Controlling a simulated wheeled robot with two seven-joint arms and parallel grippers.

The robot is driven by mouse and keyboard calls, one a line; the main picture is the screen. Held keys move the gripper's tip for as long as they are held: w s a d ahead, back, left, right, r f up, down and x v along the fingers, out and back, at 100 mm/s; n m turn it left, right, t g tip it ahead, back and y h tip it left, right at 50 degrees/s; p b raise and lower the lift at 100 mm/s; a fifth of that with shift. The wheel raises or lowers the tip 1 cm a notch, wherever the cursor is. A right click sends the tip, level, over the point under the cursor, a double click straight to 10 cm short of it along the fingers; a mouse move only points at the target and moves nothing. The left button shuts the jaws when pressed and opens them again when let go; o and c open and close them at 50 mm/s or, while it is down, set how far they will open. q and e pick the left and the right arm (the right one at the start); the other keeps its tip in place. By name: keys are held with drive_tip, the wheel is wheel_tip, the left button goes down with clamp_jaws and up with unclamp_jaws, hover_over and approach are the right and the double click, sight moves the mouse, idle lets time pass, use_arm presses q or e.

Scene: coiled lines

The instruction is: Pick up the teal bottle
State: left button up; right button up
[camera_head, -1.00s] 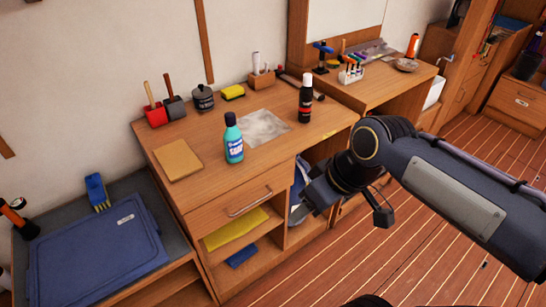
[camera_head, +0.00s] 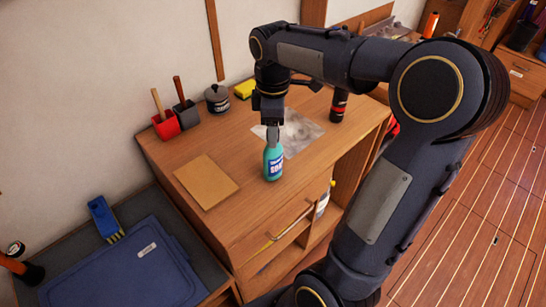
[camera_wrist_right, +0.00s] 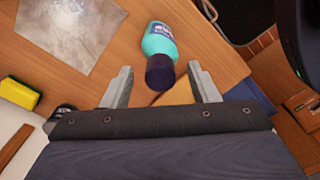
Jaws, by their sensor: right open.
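The teal bottle (camera_head: 273,162) stands upright on the wooden desk, with a dark cap and a blue and white label. It also shows in the right wrist view (camera_wrist_right: 160,45), with its dark cap toward the gripper. My right gripper (camera_head: 272,132) is above the bottle, pointing down. In the right wrist view its two grey fingers (camera_wrist_right: 161,88) are spread apart, one on each side of the cap, with gaps between. The fingers hide part of the cap in the head view. My left gripper is not in view.
A dark bottle (camera_head: 339,105) stands to the right. A grey patterned sheet (camera_head: 304,134) lies behind the teal bottle, and a tan board (camera_head: 206,182) lies to its left. Red (camera_head: 166,126) and dark (camera_head: 186,114) holders, a dark jar (camera_head: 217,98) and a yellow sponge (camera_head: 244,89) line the back.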

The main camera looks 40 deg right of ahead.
drive_tip(key=shift+f, duration=0.5)
clamp_jaws()
drive_tip(key=shift+r, duration=0.1)
